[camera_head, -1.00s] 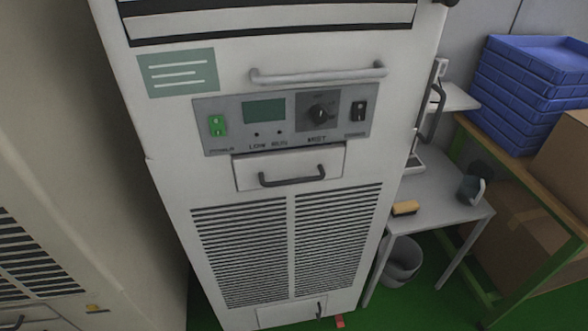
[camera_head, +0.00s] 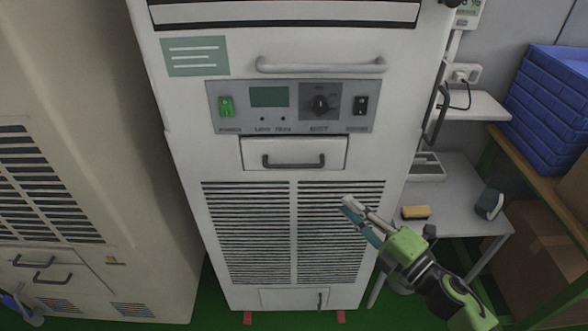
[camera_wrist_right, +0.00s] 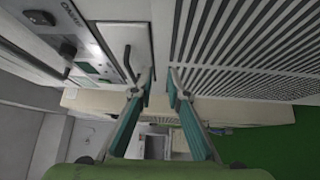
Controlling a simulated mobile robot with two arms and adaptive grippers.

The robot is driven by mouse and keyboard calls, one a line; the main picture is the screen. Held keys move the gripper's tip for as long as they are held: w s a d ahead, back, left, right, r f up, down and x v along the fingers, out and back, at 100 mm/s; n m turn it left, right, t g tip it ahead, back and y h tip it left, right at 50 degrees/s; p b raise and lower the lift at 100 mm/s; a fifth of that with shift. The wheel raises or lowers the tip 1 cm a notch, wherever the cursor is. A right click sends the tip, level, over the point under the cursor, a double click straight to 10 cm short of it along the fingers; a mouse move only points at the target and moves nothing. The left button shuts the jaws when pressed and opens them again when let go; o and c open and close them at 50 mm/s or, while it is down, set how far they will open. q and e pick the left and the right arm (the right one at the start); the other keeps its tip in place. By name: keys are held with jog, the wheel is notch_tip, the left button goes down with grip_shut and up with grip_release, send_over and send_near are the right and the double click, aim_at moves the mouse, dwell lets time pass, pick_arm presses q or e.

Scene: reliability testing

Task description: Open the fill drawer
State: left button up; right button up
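The white cabinet (camera_head: 190,150) has a closed drawer (camera_head: 255,147) with a dark bar handle (camera_head: 293,161), just under its grey control panel. My right gripper (camera_head: 347,207) is in front of the upper right of the vent grille, below and right of that handle. It is open and empty. In the right wrist view, the two teal fingers of the right gripper (camera_wrist_right: 162,82) stand apart, with the drawer handle (camera_wrist_right: 127,62) just left of the fingertips, not between them. Whether they touch the cabinet cannot be told. My left gripper is not in view.
A smaller panel with a handle (camera_head: 319,301) sits at the cabinet's bottom. A long grey bar handle (camera_head: 320,67) runs above the control panel. At right stand a grey table (camera_head: 455,205) with a yellow sponge (camera_head: 416,212) and stacked blue trays (camera_head: 545,115). A beige cabinet (camera_head: 140,200) stands left.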

aim_at(294, 166)
jog(key=s+a+r+n+g+y, duration=0.2)
jog(key=s+a+r+n+y, duration=0.15)
jog(key=r, duration=0.25)
jog(key=shift+t+h, duration=0.3)
jog(key=shift+h, duration=0.25)
jog(key=p+x, duration=0.2)
jog(key=x, duration=0.5)
jog(key=p+x, duration=0.1)
jog(key=x, duration=0.6)
jog(key=shift+w+d+f+p, duration=0.25)
jog(key=shift+p, duration=0.1)
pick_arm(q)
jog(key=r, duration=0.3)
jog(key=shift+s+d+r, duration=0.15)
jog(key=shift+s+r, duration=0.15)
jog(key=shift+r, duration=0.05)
pick_arm(e)
grip_shut()
